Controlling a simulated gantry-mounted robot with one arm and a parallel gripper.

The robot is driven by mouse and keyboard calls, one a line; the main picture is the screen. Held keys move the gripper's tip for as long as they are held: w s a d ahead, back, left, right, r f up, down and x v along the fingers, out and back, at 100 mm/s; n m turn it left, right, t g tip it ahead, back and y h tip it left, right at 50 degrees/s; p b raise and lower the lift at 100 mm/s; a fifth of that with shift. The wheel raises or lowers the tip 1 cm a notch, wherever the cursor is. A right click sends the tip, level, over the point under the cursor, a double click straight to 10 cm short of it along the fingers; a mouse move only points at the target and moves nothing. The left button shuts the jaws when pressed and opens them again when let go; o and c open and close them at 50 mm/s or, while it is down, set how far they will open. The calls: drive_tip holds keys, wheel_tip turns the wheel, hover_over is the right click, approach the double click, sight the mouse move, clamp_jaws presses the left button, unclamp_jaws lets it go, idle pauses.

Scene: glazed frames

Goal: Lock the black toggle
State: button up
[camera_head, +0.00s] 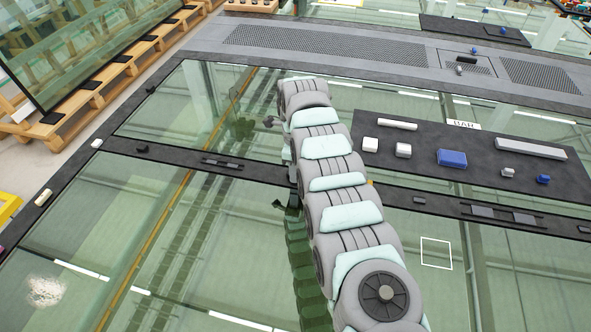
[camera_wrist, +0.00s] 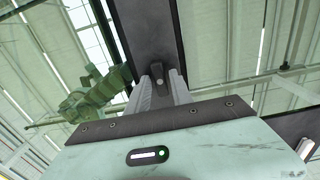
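In the wrist view, a small black toggle (camera_wrist: 158,73) sits on a dark frame bar (camera_wrist: 146,30). My gripper (camera_wrist: 160,84) has its two grey fingers apart, one to each side of the toggle's near end, with a gap between them. I cannot tell whether either finger touches the toggle. In the head view, my arm covers the gripper and this toggle. Other small dark fittings show on the middle bar, one to the left (camera_head: 141,148) and one to the right (camera_head: 419,200).
Green glass panes (camera_head: 230,250) lie on both sides of the dark bar. A black mat (camera_head: 480,150) at right holds white blocks, a blue block (camera_head: 452,158) and a grey bar (camera_head: 530,149). A wooden rack (camera_head: 90,95) with a leaning pane stands at upper left.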

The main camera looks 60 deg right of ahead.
clamp_jaws()
drive_tip(key=shift+a, duration=0.1)
idle(0.4)
drive_tip(key=n, duration=0.3)
drive_tip(key=shift+p, duration=0.35)
drive_tip(key=shift+f+n+b, duration=0.1)
drive_tip(key=shift+n+b, duration=0.25)
drive_tip(key=shift+n, duration=0.45)
drive_tip(key=n+b, duration=0.2)
drive_tip(key=n, duration=0.1)
drive_tip(key=shift+n, duration=0.4)
drive_tip(key=n+b, duration=0.1)
drive_tip(key=n, duration=0.8)
drive_tip(key=shift+n, duration=0.3)
